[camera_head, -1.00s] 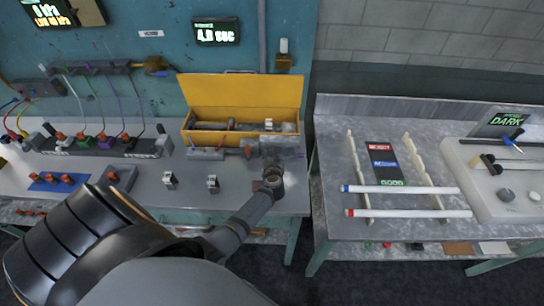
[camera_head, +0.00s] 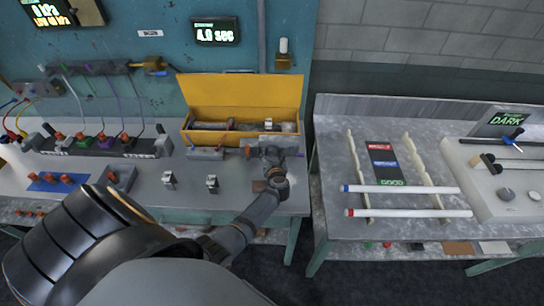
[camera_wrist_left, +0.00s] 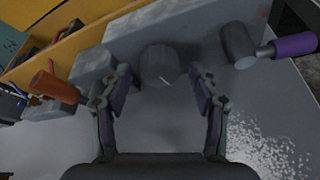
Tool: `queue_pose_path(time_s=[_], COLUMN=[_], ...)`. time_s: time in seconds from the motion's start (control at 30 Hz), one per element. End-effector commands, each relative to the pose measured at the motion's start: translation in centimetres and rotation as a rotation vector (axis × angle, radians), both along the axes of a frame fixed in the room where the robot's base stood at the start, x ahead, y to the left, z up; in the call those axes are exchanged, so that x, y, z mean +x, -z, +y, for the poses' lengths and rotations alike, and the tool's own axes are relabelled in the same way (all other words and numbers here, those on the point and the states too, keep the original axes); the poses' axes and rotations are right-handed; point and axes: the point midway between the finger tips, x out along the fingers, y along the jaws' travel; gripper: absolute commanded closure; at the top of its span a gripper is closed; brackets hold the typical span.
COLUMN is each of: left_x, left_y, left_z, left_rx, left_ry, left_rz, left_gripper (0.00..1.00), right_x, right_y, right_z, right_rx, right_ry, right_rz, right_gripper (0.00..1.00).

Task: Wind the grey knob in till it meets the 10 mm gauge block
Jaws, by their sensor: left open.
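The grey knob (camera_wrist_left: 160,66), a ribbed cylinder with a pale mark line, stands out from a grey block (camera_wrist_left: 200,32) in the left wrist view. My left gripper (camera_wrist_left: 161,82) is open, with one finger on each side of the knob and a visible gap to each. In the head view the left gripper (camera_head: 268,153) is at the right end of the bench, in front of the yellow box, and hides the knob. Two small metal blocks (camera_head: 169,180) (camera_head: 212,184) stand on the bench; I cannot tell whether either is the 10 mm gauge block. My right gripper is not in view.
An orange handle (camera_wrist_left: 54,87) is left of the knob, and a purple-ended handle (camera_wrist_left: 292,45) is right of it. The open yellow box (camera_head: 240,91) stands behind. A second table (camera_head: 335,222) with glass tubes is to the right, across a gap.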

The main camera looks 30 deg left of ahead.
Motion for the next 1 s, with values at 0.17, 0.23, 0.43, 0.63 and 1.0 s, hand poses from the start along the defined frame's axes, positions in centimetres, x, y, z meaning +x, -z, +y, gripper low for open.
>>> queue_pose_path(time_s=[0.17, 0.23, 0.43, 0.63, 1.0], left_x=[-0.8, -1.8, -5.4, -7.9, -8.6], left_y=[-0.3, -0.7, -2.5, -3.8, -4.3], left_z=[-0.8, -1.5, -4.5, -6.7, -7.3], left_rx=[-0.002, -0.003, -0.005, -0.003, 0.0], left_ry=[0.0, -0.001, -0.002, -0.001, 0.0], left_rz=[0.0, -0.001, 0.001, 0.0, 0.0], left_gripper=[0.39, 0.39, 0.39, 0.39, 0.39], right_x=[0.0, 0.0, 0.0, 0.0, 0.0], right_y=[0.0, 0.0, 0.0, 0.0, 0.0], right_z=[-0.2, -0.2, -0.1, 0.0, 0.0], right_rx=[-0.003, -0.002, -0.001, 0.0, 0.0], right_ry=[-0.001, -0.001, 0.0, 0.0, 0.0], right_rz=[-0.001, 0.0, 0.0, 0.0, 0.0], right_gripper=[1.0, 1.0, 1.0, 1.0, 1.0])
